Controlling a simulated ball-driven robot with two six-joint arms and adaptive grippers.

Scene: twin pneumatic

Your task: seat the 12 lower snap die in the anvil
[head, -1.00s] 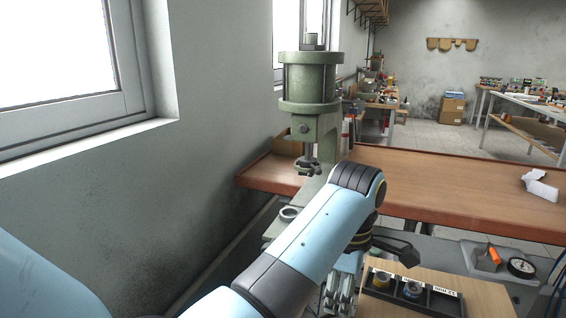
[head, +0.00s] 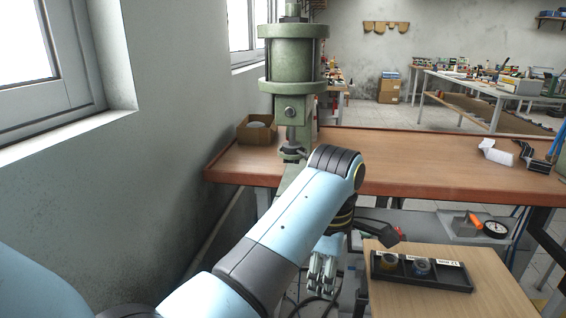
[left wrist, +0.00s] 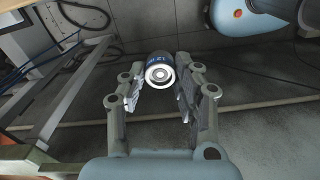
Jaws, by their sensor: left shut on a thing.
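In the left wrist view the 12 lower snap die (left wrist: 159,66), a short round piece with a dark blue band and a bright ringed end, sits between the fingertips of my left gripper (left wrist: 160,88), which is shut on it. In the head view my left gripper (head: 323,272) hangs below my forearm, left of the wooden stand; the die does not show clearly there. The green press (head: 292,62) stands behind my arm, its ram (head: 291,135) pointing down. The anvil is hidden behind my arm in the head view. My right gripper is out of view.
A black tray (head: 455,284) on a small wooden table (head: 490,297) holds two dies, one yellowish (head: 388,260) and one blue (head: 421,266); its right compartment is empty. A brown bench (head: 420,172) runs behind. A cardboard box (head: 256,132) sits left of the press. The wall is close on the left.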

